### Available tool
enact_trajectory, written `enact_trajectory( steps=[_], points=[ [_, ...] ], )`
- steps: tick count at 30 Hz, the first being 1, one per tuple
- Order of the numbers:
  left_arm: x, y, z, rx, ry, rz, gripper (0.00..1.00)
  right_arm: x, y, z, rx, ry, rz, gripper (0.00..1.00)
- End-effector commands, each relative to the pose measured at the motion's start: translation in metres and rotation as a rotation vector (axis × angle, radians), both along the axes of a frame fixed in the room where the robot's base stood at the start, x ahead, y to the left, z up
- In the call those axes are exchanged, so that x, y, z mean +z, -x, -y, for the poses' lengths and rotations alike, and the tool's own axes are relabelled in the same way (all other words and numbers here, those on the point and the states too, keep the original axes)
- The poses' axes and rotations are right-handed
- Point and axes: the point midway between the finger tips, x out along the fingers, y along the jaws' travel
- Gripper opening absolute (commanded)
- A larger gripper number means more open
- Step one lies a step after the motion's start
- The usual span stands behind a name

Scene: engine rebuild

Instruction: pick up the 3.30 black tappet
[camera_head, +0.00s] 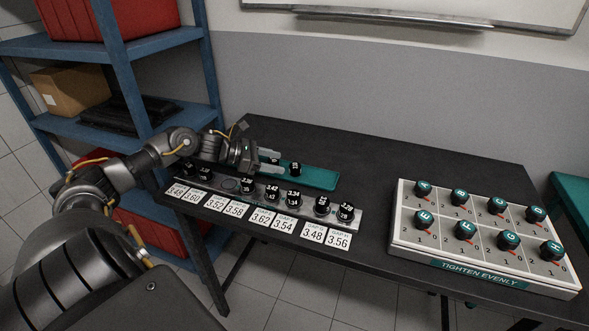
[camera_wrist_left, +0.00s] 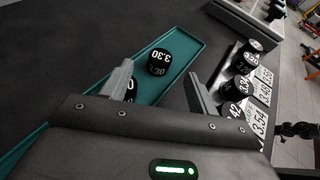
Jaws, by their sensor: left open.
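The black 3.30 tappet (camera_wrist_left: 158,62) stands upright in a long teal tray (camera_wrist_left: 188,50) in the left wrist view. It is ahead of and between the fingers of my left gripper (camera_wrist_left: 160,75), which is open and empty. In the head view the tappet (camera_head: 295,169) is in the teal tray (camera_head: 322,180), just right of the left gripper (camera_head: 279,164). A second black tappet (camera_wrist_left: 131,88) is partly hidden behind a finger in the wrist view. My right gripper is not in view.
Several numbered black tappets, including one marked 3.34 (camera_head: 293,197), stand on a grey rail in front of the tray, with white number cards (camera_head: 285,225) before them. A knob box labelled TIGHTEN EVENLY (camera_head: 470,268) is at right. The table (camera_head: 400,160) behind it is clear.

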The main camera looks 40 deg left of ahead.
Motion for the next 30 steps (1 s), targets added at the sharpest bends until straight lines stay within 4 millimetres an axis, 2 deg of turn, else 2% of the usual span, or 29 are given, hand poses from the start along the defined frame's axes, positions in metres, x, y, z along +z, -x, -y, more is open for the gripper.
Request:
enact_trajectory(
  steps=[8, 15, 19, 28, 30],
  points=[
    [-0.001, -0.004, 0.004, -0.002, 0.001, 0.0, 0.6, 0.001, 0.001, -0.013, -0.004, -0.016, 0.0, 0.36],
    [-0.008, -0.027, 0.024, -0.002, 0.005, 0.001, 0.6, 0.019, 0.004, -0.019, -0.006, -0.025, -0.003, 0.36],
    [-0.017, -0.037, 0.031, 0.001, 0.002, 0.0, 0.6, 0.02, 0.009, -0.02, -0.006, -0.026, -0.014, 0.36],
    [-0.021, -0.039, 0.034, -0.001, -0.002, -0.001, 0.6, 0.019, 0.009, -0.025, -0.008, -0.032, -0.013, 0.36],
    [-0.021, -0.039, 0.034, -0.001, -0.002, -0.001, 0.5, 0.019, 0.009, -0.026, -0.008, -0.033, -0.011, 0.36]
  ],
)
